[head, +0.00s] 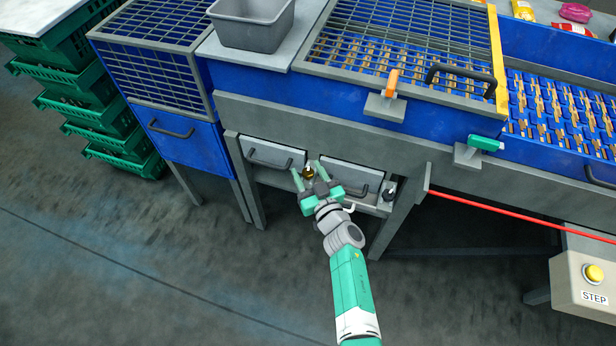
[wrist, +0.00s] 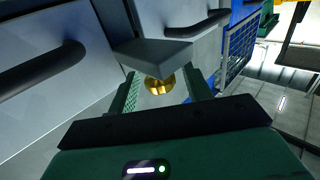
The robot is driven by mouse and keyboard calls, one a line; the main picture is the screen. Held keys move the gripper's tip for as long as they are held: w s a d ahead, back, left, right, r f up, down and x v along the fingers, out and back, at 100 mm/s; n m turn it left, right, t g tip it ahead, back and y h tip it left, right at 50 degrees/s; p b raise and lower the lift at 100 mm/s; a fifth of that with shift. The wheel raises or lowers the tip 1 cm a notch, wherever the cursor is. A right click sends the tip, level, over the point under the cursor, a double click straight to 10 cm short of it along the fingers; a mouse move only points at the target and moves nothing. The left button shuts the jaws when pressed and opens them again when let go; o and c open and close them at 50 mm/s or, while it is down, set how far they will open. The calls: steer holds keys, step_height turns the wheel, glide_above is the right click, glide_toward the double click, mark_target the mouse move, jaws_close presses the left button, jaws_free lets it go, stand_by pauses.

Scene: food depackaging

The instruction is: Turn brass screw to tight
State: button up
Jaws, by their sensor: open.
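The brass screw (head: 308,172) is a small gold knob on the front of the grey machine frame, between two grey drawers. In the wrist view the brass screw (wrist: 160,85) shows as a round gold head below a dark grey bracket (wrist: 152,55). My gripper (head: 308,167) is open, with its green fingers on either side of the screw. In the wrist view my gripper (wrist: 163,90) has visible gaps between the screw and both fingers. The bracket hides part of the screw.
Grey drawers with dark handles flank the screw, the left drawer (head: 272,155) and the right drawer (head: 350,177). A black knob (head: 390,188) is on the right. A red cord (head: 520,215) runs right towards a STEP box (head: 585,275). The floor in front is clear.

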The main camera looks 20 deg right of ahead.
steer(key=shift+w, duration=0.2)
steer(key=c, duration=0.9)
steer(key=shift+a+f+m+h+b, duration=0.1)
steer(key=shift+m+h+b, duration=0.2)
steer(key=shift+h+b, duration=0.15)
steer(key=shift+m+h+b, duration=0.45)
steer(key=shift+m+h, duration=0.05)
steer(key=shift+h, duration=0.35)
steer(key=shift+a+m+g+h+b, duration=0.2)
steer(key=shift+m+h+b, duration=0.15)
steer(key=shift+m+h, duration=0.4)
steer(key=shift+a+m+g+h+b, duration=0.1)
steer(key=shift+m+g+h+b, duration=0.25)
steer(key=shift+h, duration=0.6)
steer(key=m+g+h, duration=0.2)
steer(key=m+h, duration=0.1)
steer(key=h, duration=0.1)
steer(key=shift+d, duration=0.15)
steer(key=shift+d+m+g+h, duration=0.15)
steer(key=shift+m+g+h, duration=2.25)
steer(key=shift+h, duration=0.3)
steer(key=shift+r+g, duration=0.2)
steer(key=shift+g, duration=0.05)
